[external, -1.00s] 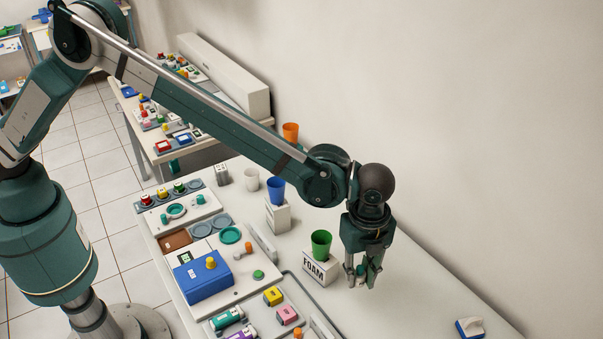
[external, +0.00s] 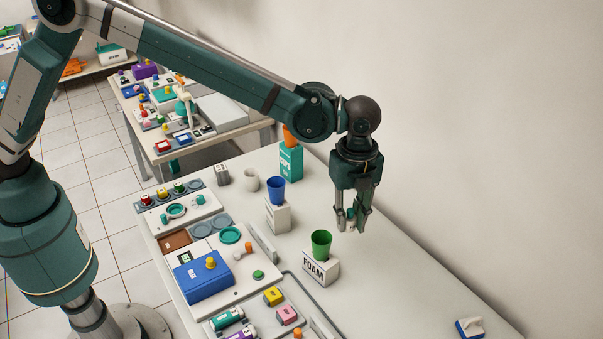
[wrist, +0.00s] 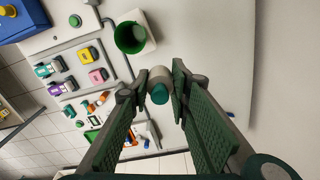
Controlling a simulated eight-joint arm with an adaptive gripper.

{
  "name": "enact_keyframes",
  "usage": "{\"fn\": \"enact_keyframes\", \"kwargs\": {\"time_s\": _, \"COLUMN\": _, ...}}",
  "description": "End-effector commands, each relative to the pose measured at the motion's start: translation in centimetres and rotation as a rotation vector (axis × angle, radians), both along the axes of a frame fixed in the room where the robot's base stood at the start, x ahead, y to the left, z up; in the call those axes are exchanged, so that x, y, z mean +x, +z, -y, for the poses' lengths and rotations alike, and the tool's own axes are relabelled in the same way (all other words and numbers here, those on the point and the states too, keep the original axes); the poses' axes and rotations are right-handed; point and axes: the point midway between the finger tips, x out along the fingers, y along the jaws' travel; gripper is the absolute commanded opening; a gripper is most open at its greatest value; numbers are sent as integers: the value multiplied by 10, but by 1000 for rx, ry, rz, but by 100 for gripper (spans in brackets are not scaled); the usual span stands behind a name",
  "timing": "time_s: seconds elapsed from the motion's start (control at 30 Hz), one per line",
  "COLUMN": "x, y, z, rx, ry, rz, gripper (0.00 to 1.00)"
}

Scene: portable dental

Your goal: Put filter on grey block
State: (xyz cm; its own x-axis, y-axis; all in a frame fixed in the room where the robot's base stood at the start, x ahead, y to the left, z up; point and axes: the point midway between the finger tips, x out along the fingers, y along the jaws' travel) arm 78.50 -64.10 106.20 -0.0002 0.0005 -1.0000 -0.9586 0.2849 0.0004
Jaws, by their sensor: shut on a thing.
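My gripper (external: 353,218) points down above the table, behind and to the right of the green cup; in the wrist view (wrist: 159,87) its two fingers close on a small cylinder (wrist: 160,76). The cylinder is off-white with a teal end, apparently the filter. In the external view it is small and partly hidden by the fingers. I cannot tell which object is the grey block. A long light-grey bar (external: 262,243) lies on the table's left part, and a small greyish block (external: 221,174) stands near its far left edge.
A green cup (external: 321,244) stands on the white FOAM block (external: 320,267). A blue cup (external: 276,190) stands on a pale block (external: 278,216). A teal box (external: 290,162) is at the back. The table's right side is mostly clear, with a blue-white object (external: 470,328) at front.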

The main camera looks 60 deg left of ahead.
Motion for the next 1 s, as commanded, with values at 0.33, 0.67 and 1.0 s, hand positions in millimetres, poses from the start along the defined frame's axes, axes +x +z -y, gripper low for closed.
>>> {"fn": "enact_keyframes", "kwargs": {"time_s": 0.33, "x": 29, "y": 5, "z": -129, "rx": 0, "ry": 15, "rz": 0, "gripper": 13}}
{"fn": "enact_keyframes", "kwargs": {"time_s": 0.67, "x": 35, "y": 8, "z": -247, "rx": 0, "ry": 26, "rz": -1, "gripper": 13}}
{"fn": "enact_keyframes", "kwargs": {"time_s": 1.0, "x": 20, "y": 7, "z": -364, "rx": 0, "ry": 37, "rz": -1, "gripper": 13}}
